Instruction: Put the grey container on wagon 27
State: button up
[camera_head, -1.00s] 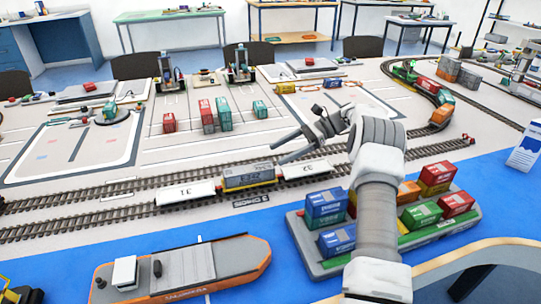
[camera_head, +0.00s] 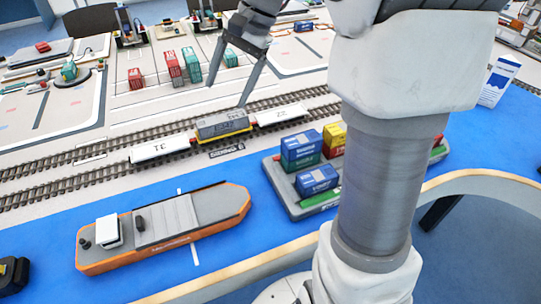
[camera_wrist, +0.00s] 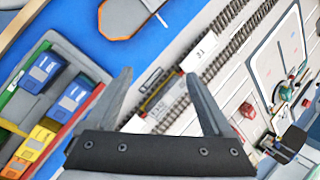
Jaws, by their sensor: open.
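A grey container (camera_head: 222,125) sits on the yellow-framed middle wagon (camera_head: 226,134) of the train, between two white wagons. The left white wagon (camera_head: 158,149) and the right white wagon (camera_head: 279,116) are bare on top. No number 27 is readable on any wagon. My gripper (camera_head: 227,95) is open and empty, above and a little behind the grey container in the head view. In the wrist view, my gripper (camera_wrist: 158,72) has its fingers apart, and the grey container (camera_wrist: 166,94) shows partly between them, further below. I cannot tell the exact height gap.
A barge with blue containers (camera_head: 302,147) lies in front, partly hidden by my arm. An orange-edged ship (camera_head: 170,222) is at the front left. Red and teal containers (camera_head: 192,66) stand behind the tracks, near small cranes. The blue surface between ship and tracks is clear.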

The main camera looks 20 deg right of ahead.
jog(key=s+f+n+t+h, duration=0.1)
jog(key=s+n+t+h, duration=0.4)
jog(key=s, duration=1.6)
jog(key=n, duration=0.4)
jog(key=shift+f, duration=0.2)
notch_tip(320, 180, up, 14)
jog(key=s+p, duration=0.1)
jog(key=p, duration=1.3)
jog(key=shift+s+a, duration=0.25)
jog(key=shift+s, duration=0.1)
